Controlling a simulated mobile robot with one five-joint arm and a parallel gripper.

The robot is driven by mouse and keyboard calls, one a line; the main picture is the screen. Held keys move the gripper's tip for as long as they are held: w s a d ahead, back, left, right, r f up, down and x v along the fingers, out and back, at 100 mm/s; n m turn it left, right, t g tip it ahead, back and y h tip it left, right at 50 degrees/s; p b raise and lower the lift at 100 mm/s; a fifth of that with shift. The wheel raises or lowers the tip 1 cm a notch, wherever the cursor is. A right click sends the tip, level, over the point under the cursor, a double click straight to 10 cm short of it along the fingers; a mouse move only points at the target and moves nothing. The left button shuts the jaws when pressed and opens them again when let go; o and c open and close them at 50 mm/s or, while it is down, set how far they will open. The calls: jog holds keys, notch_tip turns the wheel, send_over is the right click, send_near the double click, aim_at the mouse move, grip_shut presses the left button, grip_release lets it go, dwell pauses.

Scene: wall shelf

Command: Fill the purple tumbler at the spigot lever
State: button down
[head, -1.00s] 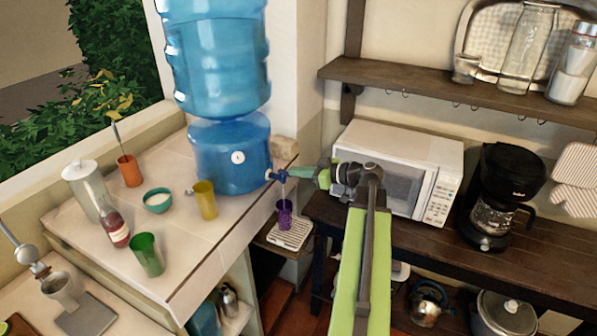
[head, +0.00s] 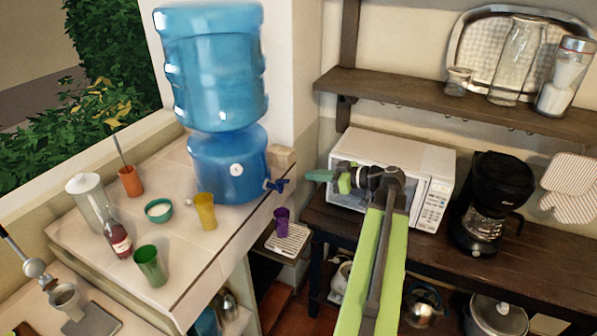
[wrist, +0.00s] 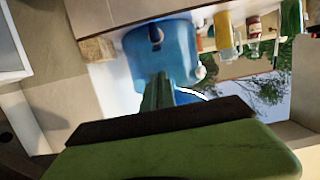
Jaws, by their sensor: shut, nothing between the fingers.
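The purple tumbler (head: 282,221) stands upright on a white slatted tray (head: 290,240), below the blue spigot lever (head: 277,185) of the water dispenser (head: 228,165). No stream shows between spigot and tumbler, and I cannot see how full the tumbler is. My gripper (head: 308,175) is shut and empty. It points left at the spigot from the right, with a clear gap between them. In the wrist view, which is turned over, my green fingers (wrist: 158,92) lie together in front of the blue dispenser, with the dark spigot (wrist: 155,36) beyond them.
The tiled counter holds a yellow cup (head: 205,211), a green cup (head: 150,266), a teal bowl (head: 158,210) and a bottle (head: 118,238). A white microwave (head: 405,165) stands close behind my gripper, with a coffee maker (head: 490,205) to its right. A wall shelf (head: 430,103) is above.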

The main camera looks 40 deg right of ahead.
jog(key=v, duration=0.3)
jog(key=shift+s+d+f, duration=0.1)
jog(key=shift+s+f, duration=0.1)
dwell(1.0)
